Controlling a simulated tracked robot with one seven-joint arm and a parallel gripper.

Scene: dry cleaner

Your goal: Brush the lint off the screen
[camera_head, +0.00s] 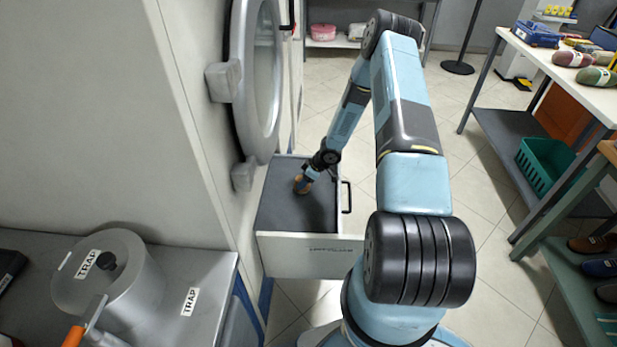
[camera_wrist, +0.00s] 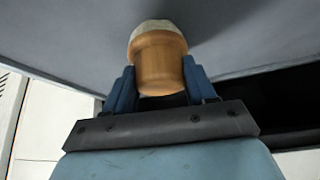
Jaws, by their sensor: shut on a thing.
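The screen (camera_head: 283,208) is a dark grey flat surface in an open white drawer below the round machine door. It also fills the upper part of the wrist view (camera_wrist: 75,40). My gripper (camera_wrist: 158,80) is shut on the brush (camera_wrist: 158,62), which has an orange-brown wooden body and a pale end. The pale end is at the grey surface, touching or very close to it; I cannot tell which. In the head view the brush (camera_head: 302,185) is small, over the middle of the screen. No lint can be made out on the grey surface.
A metal TRAP canister (camera_head: 110,275) stands on the grey counter at the left. Tables with shoes (camera_head: 573,59) and a green basket (camera_head: 548,165) stand right. Tiled floor lies between.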

